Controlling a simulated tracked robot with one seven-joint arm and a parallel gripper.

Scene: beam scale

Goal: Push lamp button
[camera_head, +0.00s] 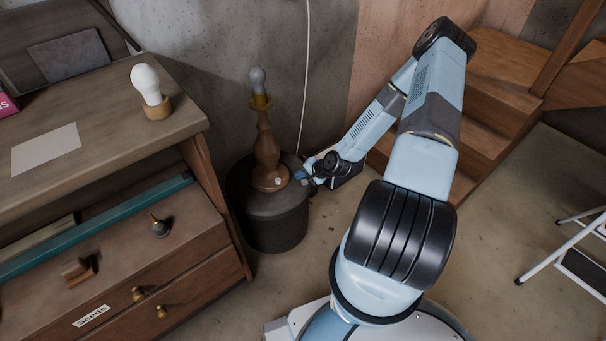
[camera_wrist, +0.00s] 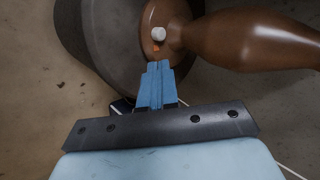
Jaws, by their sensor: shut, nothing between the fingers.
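A brown turned-wood lamp (camera_head: 267,150) with a bare bulb (camera_head: 257,80) stands on a dark round drum (camera_head: 262,217). Its small white button (camera_head: 278,181) is on the lamp's base. In the wrist view the white button (camera_wrist: 158,34) is on the brown base, with a small orange mark just below it. My gripper (camera_head: 299,175) is at the right of the lamp base, low over the drum top. In the wrist view my gripper's blue fingers (camera_wrist: 159,66) are shut together and empty. Their tips point at the button, with a small gap in the picture.
A wooden dresser (camera_head: 110,125) with drawers stands at the left, holding a bulb in a wooden base (camera_head: 150,91) and a paper sheet (camera_head: 46,148). Wooden steps (camera_head: 485,100) rise behind my arm. A white step stool (camera_head: 575,245) is at the right. A cord hangs behind the lamp.

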